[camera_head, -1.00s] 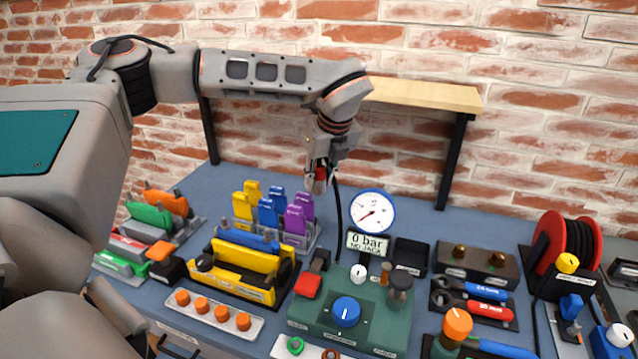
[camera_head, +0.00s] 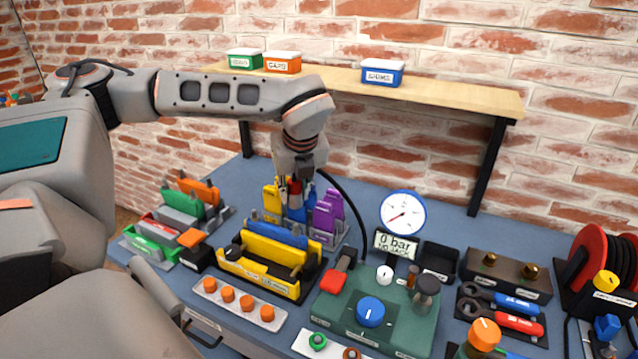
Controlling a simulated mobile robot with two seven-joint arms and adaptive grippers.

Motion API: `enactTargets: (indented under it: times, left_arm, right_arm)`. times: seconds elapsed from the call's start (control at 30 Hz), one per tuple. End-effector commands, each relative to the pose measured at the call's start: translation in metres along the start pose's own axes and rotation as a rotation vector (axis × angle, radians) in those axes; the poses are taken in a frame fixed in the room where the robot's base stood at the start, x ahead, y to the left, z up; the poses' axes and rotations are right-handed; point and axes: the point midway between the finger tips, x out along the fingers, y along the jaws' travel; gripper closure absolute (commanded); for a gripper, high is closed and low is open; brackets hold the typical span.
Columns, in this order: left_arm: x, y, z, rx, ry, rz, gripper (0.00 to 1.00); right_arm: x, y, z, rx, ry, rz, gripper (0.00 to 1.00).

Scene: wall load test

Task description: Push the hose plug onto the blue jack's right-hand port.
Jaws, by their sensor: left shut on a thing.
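My left gripper (camera_head: 296,188) points down over a rack of coloured upright pieces. It is shut on the hose plug (camera_head: 296,184), which shows as a small red and dark part between the fingers. A black hose (camera_head: 347,190) curves from there to the right and down towards the gauge. Blue uprights (camera_head: 297,213), which look like the blue jack, stand between yellow (camera_head: 271,202) and purple (camera_head: 325,218) ones. The gripper partly covers the blue ones. I cannot make out the ports or whether the plug touches one. My right gripper is not in view.
A round gauge (camera_head: 403,213) stands over a display (camera_head: 396,244) reading 0 bar, no jack. A green console (camera_head: 385,318) with a blue knob (camera_head: 370,311) stands in front. A yellow tray (camera_head: 257,276) sits before the rack. A wooden shelf (camera_head: 450,96) holds small boxes.

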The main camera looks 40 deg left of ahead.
Motion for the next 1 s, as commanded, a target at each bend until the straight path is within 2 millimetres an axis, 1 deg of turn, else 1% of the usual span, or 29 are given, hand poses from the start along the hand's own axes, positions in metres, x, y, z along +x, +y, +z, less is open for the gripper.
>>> enactTargets:
  times: [0.03, 0.1, 0.2, 0.33, 0.53, 1.0]
  left_arm:
    - [0.006, 0.005, -0.002, 0.0, 0.0, -0.001, 1.0]
    - [0.021, 0.003, -0.009, 0.003, 0.002, 0.001, 1.0]
    - [0.033, 0.003, -0.013, 0.002, 0.001, 0.002, 1.0]
    - [0.043, 0.003, -0.018, 0.002, 0.001, 0.001, 1.0]
    - [0.047, 0.002, -0.019, 0.001, -0.001, -0.002, 1.0]
    - [0.046, 0.002, -0.019, 0.001, -0.001, -0.002, 1.0]
  right_arm:
    - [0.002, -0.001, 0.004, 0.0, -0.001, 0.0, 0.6]
    - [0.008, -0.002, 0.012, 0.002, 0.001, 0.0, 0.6]
    - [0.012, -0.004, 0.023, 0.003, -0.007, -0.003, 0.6]
    - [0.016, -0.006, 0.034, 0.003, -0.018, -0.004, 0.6]
    - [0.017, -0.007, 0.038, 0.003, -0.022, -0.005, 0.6]
    - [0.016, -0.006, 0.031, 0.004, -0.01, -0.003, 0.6]
